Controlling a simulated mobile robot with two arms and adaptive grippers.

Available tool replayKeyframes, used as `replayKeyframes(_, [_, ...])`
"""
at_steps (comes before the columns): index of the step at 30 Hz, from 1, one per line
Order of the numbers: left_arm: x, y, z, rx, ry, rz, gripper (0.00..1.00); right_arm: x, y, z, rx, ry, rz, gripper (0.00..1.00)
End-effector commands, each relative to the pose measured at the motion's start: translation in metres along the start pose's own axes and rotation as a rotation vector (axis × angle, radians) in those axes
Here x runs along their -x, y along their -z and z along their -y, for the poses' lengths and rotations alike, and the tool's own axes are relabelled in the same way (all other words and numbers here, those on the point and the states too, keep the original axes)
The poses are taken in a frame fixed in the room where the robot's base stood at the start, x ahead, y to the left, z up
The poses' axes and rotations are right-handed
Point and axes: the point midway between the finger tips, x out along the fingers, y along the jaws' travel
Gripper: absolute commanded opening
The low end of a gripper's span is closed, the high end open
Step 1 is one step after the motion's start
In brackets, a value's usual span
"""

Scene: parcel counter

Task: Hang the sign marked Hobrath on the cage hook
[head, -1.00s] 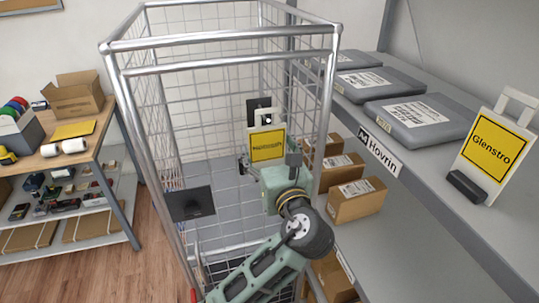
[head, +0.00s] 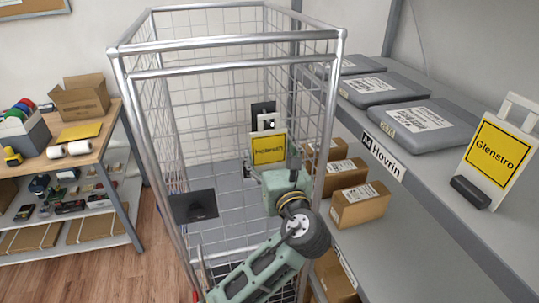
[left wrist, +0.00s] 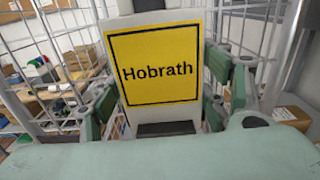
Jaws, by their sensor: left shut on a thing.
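The sign marked Hobrath (head: 269,149) is a white board with a yellow, black-bordered face and a handle loop on top. It also fills the middle of the left wrist view (left wrist: 160,70). My left gripper (head: 271,170) is shut on its lower part and holds it upright inside the cage (head: 150,58). Behind the handle is a black plate (head: 262,107) at the far mesh. A pale round tip, probably the hook's end, shows in the handle opening. I cannot tell whether the handle is around the hook. My right gripper is not in view.
Another black plate (head: 195,205) is on the cage's near left side. Cartons (head: 359,204) stand below. A workbench (head: 103,130) is at left. Cage bars surround my left arm.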

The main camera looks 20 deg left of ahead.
Motion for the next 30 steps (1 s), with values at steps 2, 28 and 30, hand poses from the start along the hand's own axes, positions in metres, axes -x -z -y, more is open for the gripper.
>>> replayKeyframes(2, [-0.001, 0.000, -0.001, -0.001, -0.002, 0.000, 0.38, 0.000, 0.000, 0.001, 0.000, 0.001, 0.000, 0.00])
replayKeyframes(28, [0.009, 0.001, 0.001, -0.001, 0.002, -0.002, 0.91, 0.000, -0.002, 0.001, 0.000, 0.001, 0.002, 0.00])
replayKeyframes(30, [0.020, 0.002, 0.001, -0.001, 0.003, -0.003, 0.91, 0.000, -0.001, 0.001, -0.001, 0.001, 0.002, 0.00])
